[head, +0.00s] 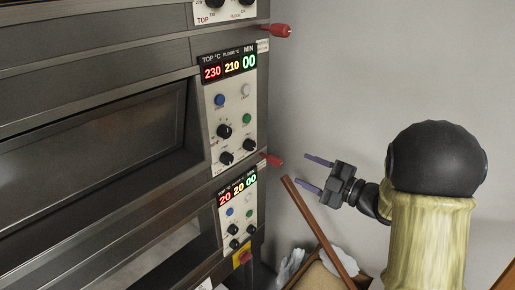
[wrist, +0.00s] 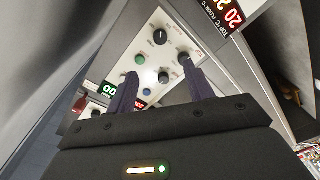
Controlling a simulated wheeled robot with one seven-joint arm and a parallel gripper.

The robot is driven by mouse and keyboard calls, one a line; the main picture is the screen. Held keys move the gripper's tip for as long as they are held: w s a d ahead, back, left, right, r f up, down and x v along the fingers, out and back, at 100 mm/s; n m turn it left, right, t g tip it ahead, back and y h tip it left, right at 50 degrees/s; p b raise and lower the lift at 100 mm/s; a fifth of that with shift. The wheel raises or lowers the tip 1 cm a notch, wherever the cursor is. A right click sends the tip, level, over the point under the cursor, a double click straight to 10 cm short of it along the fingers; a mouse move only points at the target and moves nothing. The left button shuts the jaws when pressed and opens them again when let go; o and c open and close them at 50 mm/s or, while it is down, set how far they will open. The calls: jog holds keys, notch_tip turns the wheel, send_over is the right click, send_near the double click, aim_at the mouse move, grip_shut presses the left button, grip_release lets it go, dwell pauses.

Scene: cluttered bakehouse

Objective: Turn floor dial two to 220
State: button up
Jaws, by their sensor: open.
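The middle oven panel (head: 233,110) reads 230 top, 210 floor and 00 minutes. Its lower-right dial (head: 248,145) matches the place labelled FLOOR on the top panel; its own label is too small to read. The same panel is upside down in the wrist view, with a black dial (wrist: 160,37) beyond my fingertips. A second dial (wrist: 184,58) is close to the right fingertip. My gripper (head: 313,173) is open and empty, to the right of the panel and apart from it. In the wrist view my fingers (wrist: 160,73) are spread and partly cover the panel.
Red handles (head: 276,30) and (head: 271,160) stick out at the oven's right edge. The lower panel (head: 238,215) reads 20, 20 and 00. A brown pole (head: 320,235) leans below my gripper, near a box with pale cloths (head: 290,265). The wall at right is bare.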

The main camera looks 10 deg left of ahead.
jog(key=shift+s+a, duration=0.1)
jog(key=p, duration=0.8)
send_near(253, 147)
jog(key=x, duration=0.7)
jog(key=shift+a+r, duration=0.15)
jog(key=shift+r, duration=0.1)
jog(key=shift+w+a+f, duration=0.15)
jog(key=shift+w+a, duration=0.15)
jog(key=shift+a, duration=0.3)
jog(key=c, duration=1)
